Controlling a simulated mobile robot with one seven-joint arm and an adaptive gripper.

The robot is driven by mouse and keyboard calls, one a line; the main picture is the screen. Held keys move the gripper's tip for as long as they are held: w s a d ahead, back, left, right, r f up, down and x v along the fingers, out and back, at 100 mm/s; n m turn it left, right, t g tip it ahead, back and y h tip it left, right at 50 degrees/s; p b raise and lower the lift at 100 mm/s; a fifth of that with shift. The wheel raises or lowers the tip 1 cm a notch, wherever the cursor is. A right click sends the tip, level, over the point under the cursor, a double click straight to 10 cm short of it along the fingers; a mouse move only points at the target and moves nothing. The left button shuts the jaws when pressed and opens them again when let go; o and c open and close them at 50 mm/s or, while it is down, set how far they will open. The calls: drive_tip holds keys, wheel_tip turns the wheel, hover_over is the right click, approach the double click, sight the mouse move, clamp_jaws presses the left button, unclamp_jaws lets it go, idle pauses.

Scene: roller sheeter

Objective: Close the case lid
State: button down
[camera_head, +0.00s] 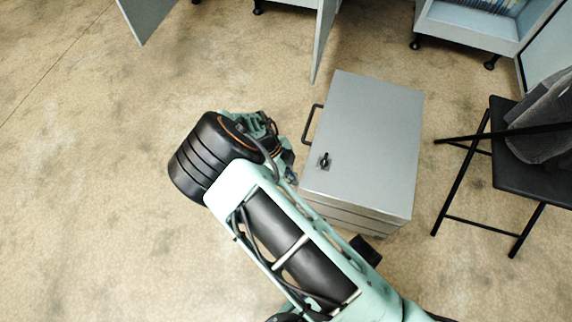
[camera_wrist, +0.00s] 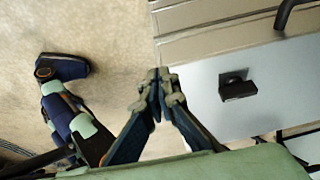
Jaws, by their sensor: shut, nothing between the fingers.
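The grey case (camera_head: 372,130) stands on the floor right of my gripper in the head view. Its flat top panel carries a black latch (camera_head: 324,160), and a dark handle (camera_head: 311,125) sticks out at its left. No gap under this panel can be made out, so I cannot tell whether the lid is fully shut. In the wrist view, the case's ridged side (camera_wrist: 215,35), the latch (camera_wrist: 237,88) and part of the handle (camera_wrist: 288,14) show. My gripper (camera_wrist: 159,84) is shut and empty by the case's corner; contact cannot be told. My arm hides part of it in the head view.
A black folding chair (camera_head: 535,150) with a grey item on it stands right of the case. Cabinets with open doors (camera_head: 325,38) line the top edge, and a shelf unit (camera_head: 470,28) stands at the top right. The floor (camera_head: 90,200) at left is clear.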

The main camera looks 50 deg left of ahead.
drive_tip(key=s+a+r, duration=0.3)
drive_tip(key=s+a, duration=0.2)
drive_tip(key=a, duration=0.3)
drive_tip(key=shift+r+p, duration=0.35)
drive_tip(key=shift+p, duration=0.05)
drive_tip(key=shift+a, duration=0.1)
